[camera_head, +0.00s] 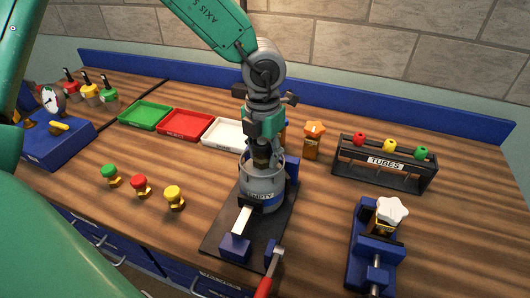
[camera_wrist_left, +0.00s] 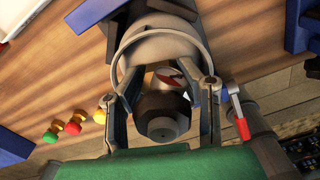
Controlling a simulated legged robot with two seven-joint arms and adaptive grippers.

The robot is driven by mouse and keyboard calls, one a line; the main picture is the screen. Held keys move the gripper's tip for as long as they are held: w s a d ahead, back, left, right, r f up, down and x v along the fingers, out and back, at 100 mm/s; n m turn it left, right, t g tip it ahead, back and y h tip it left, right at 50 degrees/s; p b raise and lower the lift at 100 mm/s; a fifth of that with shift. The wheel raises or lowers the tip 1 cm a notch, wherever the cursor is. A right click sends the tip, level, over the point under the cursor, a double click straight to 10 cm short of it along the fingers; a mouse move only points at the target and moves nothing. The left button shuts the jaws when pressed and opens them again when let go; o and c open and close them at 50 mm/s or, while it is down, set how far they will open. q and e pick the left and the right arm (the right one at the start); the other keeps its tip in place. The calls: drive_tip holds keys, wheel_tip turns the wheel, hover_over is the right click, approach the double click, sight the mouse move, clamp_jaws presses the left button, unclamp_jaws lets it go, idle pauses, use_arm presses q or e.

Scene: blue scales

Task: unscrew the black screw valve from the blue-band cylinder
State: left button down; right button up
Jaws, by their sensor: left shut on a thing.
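The blue-band cylinder (camera_head: 262,186) is grey, with a label that reads "EMPTY". It stands upright in a clamp on a dark base plate (camera_head: 222,240); it also shows in the left wrist view (camera_wrist_left: 165,48). My left gripper (camera_head: 262,152) points down at its top from above. The black screw valve (camera_wrist_left: 162,118) sits between the two fingers in the left wrist view, and the gripper (camera_wrist_left: 163,80) is shut on it. In the head view the gripper mostly hides the valve. I cannot tell whether its thread is still engaged. My right gripper is not in view.
Green (camera_head: 146,114), red (camera_head: 186,124) and white (camera_head: 224,134) trays lie behind. A tube rack (camera_head: 384,164) and a blue vise (camera_head: 372,248) with a white-topped piece (camera_head: 388,214) stand right. Green, red and yellow knobs (camera_head: 141,185) stand left. A red-handled lever (camera_head: 266,284) is in front.

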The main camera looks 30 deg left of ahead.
use_arm(q)
drive_tip(key=n, duration=0.6)
drive_tip(key=shift+a+n, duration=0.1)
drive_tip(key=shift+n, duration=0.3)
drive_tip(key=n, duration=0.5)
drive_tip(key=shift+s+b, duration=0.1)
drive_tip(key=shift+b, duration=0.2)
drive_tip(key=shift+r, duration=0.1)
drive_tip(key=shift+d+r, duration=0.1)
drive_tip(key=shift+d, duration=0.1)
